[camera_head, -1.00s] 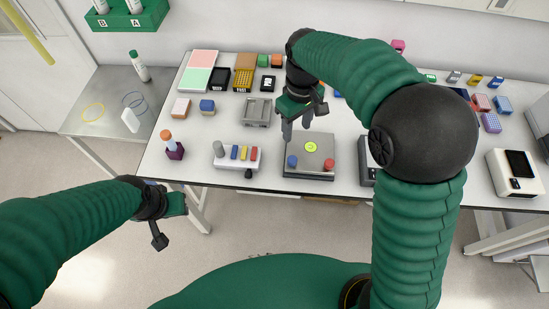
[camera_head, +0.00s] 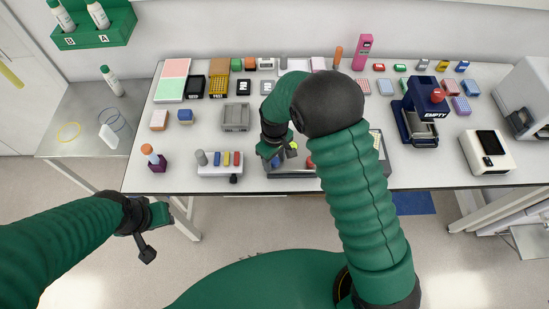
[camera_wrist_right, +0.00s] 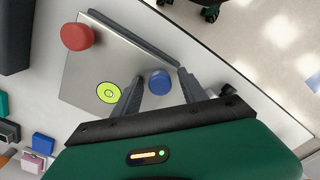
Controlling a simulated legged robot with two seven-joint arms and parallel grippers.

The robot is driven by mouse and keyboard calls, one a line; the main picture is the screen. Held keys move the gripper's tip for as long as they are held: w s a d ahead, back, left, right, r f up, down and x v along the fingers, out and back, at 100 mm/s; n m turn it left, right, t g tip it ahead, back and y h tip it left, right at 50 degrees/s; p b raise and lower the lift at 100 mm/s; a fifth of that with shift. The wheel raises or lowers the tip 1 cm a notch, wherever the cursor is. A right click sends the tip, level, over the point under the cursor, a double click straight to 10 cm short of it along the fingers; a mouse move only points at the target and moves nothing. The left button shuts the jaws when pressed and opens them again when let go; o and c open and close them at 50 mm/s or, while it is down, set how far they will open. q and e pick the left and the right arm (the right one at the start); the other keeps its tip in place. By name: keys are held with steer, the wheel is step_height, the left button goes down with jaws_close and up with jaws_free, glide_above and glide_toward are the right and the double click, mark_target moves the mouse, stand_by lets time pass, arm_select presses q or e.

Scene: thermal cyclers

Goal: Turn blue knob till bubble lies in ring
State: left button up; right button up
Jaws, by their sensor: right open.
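The blue knob (camera_wrist_right: 160,82) stands on the grey levelling plate (camera_wrist_right: 102,66), between the two open fingers of my right gripper (camera_wrist_right: 160,88), with a gap visible on each side. In the head view my right gripper (camera_head: 277,160) is low over the plate's left part and partly hides the blue knob (camera_head: 276,163). A red knob (camera_wrist_right: 77,38) sits at another corner of the plate. The yellow-green bubble level (camera_wrist_right: 110,94) lies beside one finger; a small ring mark shows, but I cannot clearly tell the bubble from it. My left gripper (camera_head: 148,248) hangs in front of the table, its opening unclear.
A white block with coloured pieces (camera_head: 220,170) stands left of the plate. A navy device marked EMPTY (camera_head: 422,112) and a white machine (camera_head: 487,152) stand right. Racks and small boxes line the back. My right arm hides part of the table.

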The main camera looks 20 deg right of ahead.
steer(key=shift+c, duration=0.4)
jaws_close()
steer(key=m, duration=0.3)
steer(key=shift+r+m+p, duration=0.1)
steer(key=shift+m+p, duration=0.2)
steer(key=shift+p, duration=0.05)
steer(key=m+p, duration=0.1)
steer(key=m, duration=0.3)
steer(key=shift+m, duration=0.3)
steer(key=m+p, duration=0.1)
steer(key=m, duration=0.3)
steer(key=shift+m+p, duration=0.5)
steer(key=shift+m, duration=1.6)
